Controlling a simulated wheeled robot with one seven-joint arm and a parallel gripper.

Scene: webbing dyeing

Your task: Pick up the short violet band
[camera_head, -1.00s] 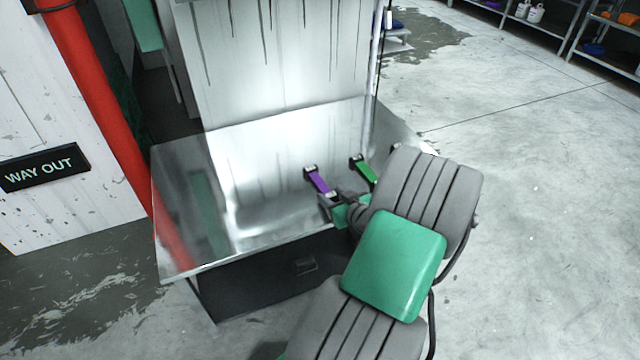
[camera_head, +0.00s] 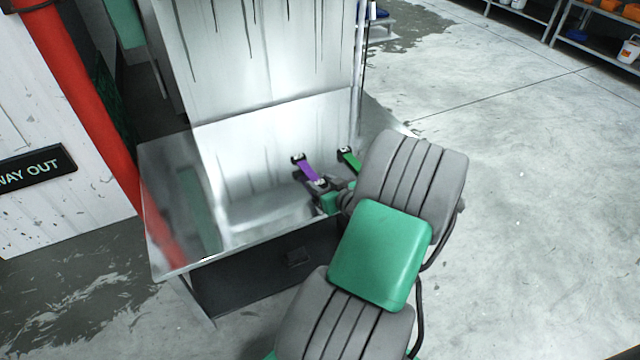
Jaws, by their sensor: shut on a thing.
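The short violet band (camera_head: 308,172) has dark ends and shows at the right part of the shiny metal table (camera_head: 177,227). My gripper (camera_head: 318,187) is at the band's near end, shut on it. The fingers are small and dark in this view, and the near end of the band is partly hidden by them. I cannot tell whether the band is clear of the table top.
A green band (camera_head: 349,160) lies just right of the violet one, partly hidden by my arm. A streaked pale panel (camera_head: 265,50) rises behind the table. A red pipe (camera_head: 88,110) stands at the left. The table's left half is clear.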

